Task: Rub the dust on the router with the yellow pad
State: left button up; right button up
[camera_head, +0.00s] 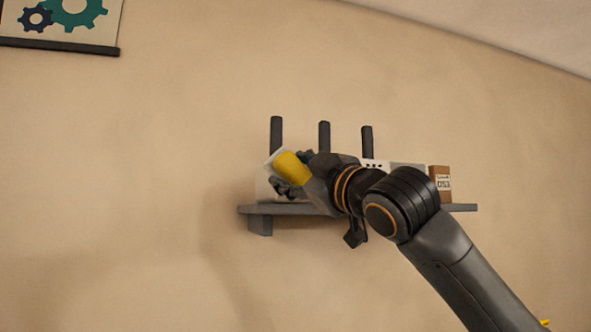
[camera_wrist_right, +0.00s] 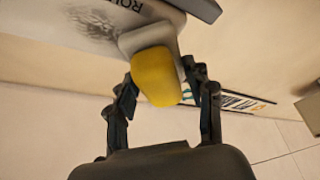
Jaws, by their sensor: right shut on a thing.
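The router is a white box with three dark upright antennas. Its left end (camera_head: 264,182) shows on the shelf in the head view; my right arm hides much of it. In the right wrist view the router (camera_wrist_right: 155,12) is at the top, with part of its lettering and a dark speckled dust patch (camera_wrist_right: 92,22). My right gripper (camera_head: 297,172) is shut on the yellow pad (camera_head: 291,167) in front of the router's left part. In the wrist view the yellow pad (camera_wrist_right: 155,76), with a pale backing, sits between the fingers. Whether it touches the router I cannot tell. My left gripper is out of view.
A grey wall shelf (camera_head: 262,209) carries the router. A brown box (camera_head: 440,180) with a label stands at its right end. A gear poster (camera_head: 62,22) hangs at upper left. The wall left of the shelf is clear.

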jog(key=shift+w+a+p, duration=0.2)
jog(key=shift+w+p, duration=0.3)
jog(key=shift+w, duration=0.05)
jog(key=shift+d, duration=0.1)
jog(key=shift+w+d+r+p, duration=0.1)
jog(key=shift+w+d+p, duration=0.15)
jog(key=shift+d, duration=0.35)
jog(key=shift+w+d+p, duration=0.15)
jog(key=shift+d+p, duration=0.2)
jog(key=shift+d, duration=0.25)
jog(key=shift+w+d, duration=0.1)
jog(key=shift+d, duration=0.55)
jog(key=shift+w+d+p, duration=1.2)
jog(key=shift+d+p, duration=0.7)
jog(key=shift+d, duration=1.35)
jog(key=shift+s+a+b, duration=0.1)
jog(key=shift+s+a, duration=0.3)
jog(key=shift+a, duration=0.8)
jog(key=shift+s+a+b, duration=0.15)
jog(key=shift+s+a, duration=0.2)
jog(key=shift+a, duration=0.9)
jog(key=shift+s+a+b, duration=0.1)
jog(key=shift+s+a, duration=0.3)
jog(key=shift+a, duration=0.8)
jog(key=shift+a, duration=0.1)
